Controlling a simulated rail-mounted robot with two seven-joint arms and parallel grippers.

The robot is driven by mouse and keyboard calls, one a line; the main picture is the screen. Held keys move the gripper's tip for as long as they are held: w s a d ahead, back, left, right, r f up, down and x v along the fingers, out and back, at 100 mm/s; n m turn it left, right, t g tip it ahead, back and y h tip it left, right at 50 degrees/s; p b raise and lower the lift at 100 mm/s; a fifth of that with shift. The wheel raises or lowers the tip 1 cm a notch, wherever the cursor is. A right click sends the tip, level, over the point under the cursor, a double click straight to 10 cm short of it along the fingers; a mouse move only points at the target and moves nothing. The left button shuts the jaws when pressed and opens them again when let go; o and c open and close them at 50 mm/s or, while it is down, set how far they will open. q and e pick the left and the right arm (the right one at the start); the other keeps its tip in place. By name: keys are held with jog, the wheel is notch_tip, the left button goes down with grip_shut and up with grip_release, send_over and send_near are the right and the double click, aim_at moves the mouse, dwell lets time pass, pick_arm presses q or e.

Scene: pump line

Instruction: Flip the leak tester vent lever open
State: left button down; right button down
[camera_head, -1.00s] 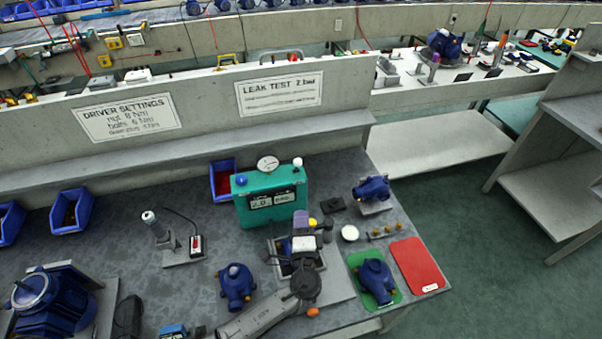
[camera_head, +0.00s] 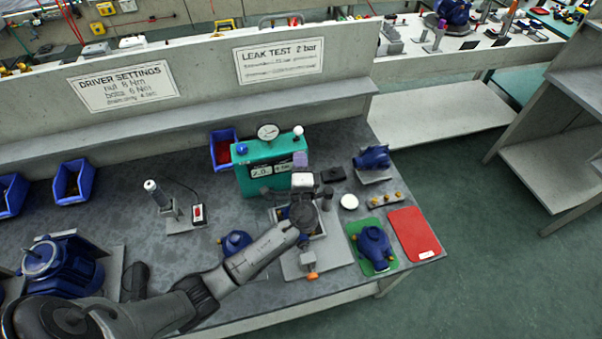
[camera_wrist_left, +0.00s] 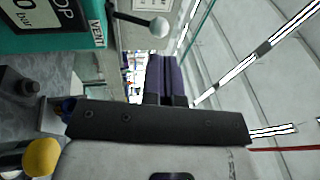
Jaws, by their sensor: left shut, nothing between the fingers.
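The leak tester is a teal box (camera_head: 262,178) with a dial gauge on top and a display on its front. Its vent lever (camera_head: 298,131) has a white ball knob and stands up at the top right corner. In the left wrist view the lever (camera_wrist_left: 158,27) is a dark rod with the white ball, beside the VENT label. My left gripper (camera_head: 300,160) has purple fingers, shut and empty, just below the knob at the tester's right end. In the wrist view the fingers (camera_wrist_left: 165,75) appear apart from the ball. My right gripper is not in view.
A fixture (camera_head: 312,257) with an orange knob lies under my left arm. A blue pump on a green mat (camera_head: 364,231), a red mat (camera_head: 414,236) and a white round disc (camera_head: 349,201) are to the right. A blue bin (camera_head: 223,148) sits left of the tester.

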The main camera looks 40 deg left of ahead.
aim_at(297, 130)
pick_arm(q)
jog(key=shift+x, duration=2.95)
jog(key=shift+w+r+p, duration=0.1)
jog(key=shift+r+p, duration=0.05)
jog(key=shift+p, duration=0.25)
jog(key=r+g+h+p, duration=0.1)
jog(key=p, duration=0.3)
jog(key=w+a+r+g+h+p, duration=0.1)
jog(key=p, duration=0.3)
jog(key=shift+a+r+n, duration=0.2)
jog(key=shift+r+n, duration=0.1)
jog(key=shift+n, duration=0.1)
jog(key=a+g+h+p, duration=0.1)
jog(key=p, duration=0.2)
jog(key=w+a+g+h+p, duration=0.1)
jog(key=p, duration=0.2)
jog(key=w+g+h+p, duration=0.1)
jog(key=p, duration=0.2)
jog(key=shift+a+r+n+h, duration=0.3)
jog(key=shift+a, duration=0.1)
jog(key=shift+w+a+f+g+h+p, duration=0.2)
jog(key=shift+a+g+h+p, duration=0.1)
jog(key=shift+g+h+p, duration=0.3)
jog(key=shift+w+a+f, duration=0.1)
jog(key=shift+a+f, duration=0.05)
jog(key=shift+a, duration=0.1)
jog(key=shift+a, duration=0.1)
